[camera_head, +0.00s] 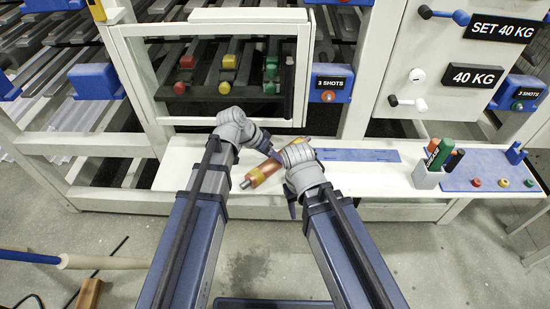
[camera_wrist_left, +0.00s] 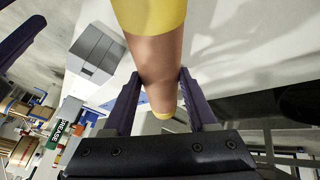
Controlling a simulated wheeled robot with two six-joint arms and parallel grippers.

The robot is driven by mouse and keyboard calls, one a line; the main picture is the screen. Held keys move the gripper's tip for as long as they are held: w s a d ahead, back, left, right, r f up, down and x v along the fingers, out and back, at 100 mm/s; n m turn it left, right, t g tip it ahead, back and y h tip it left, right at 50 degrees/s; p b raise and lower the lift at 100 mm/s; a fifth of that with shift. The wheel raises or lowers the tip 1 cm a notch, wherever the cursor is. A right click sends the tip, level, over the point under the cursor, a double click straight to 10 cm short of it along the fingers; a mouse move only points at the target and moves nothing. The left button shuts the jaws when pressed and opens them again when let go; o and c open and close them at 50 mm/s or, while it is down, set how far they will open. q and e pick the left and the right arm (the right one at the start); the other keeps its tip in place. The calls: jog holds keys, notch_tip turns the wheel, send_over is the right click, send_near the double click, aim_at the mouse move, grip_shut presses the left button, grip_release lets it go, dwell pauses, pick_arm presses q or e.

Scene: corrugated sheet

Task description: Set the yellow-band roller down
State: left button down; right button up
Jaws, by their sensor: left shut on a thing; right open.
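The yellow-band roller (camera_head: 262,174) is a copper-brown cylinder with a yellow band, held slanted over the white ledge (camera_head: 215,203). My left gripper (camera_head: 271,151) is shut on it. In the left wrist view the roller (camera_wrist_left: 157,62) runs between the two purple fingers of my left gripper (camera_wrist_left: 158,88), with a broad yellow band at the top and a yellow part at the lower end. I cannot tell whether the roller touches the ledge. My right gripper (camera_head: 293,207) is open, low beside the roller's right side. Its fingers are partly hidden by its own wrist.
A blue strip (camera_head: 357,155) lies on the ledge to the right. Behind, a white-framed opening (camera_head: 128,68) shows red, yellow and green-ended bars.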

pick_arm(q)
jog(key=shift+c, duration=1)
grip_release()
jog(key=shift+a+r+p, duration=0.1)
jog(key=shift+r+p, duration=0.25)
jog(key=shift+p, duration=0.1)
jog(key=p+v, duration=0.9)
jog(key=v, duration=0.2)
jog(key=shift+a+r+p, duration=0.15)
jog(key=shift+r+p, duration=0.05)
jog(key=shift+p, duration=0.15)
jog(key=shift+s, duration=0.1)
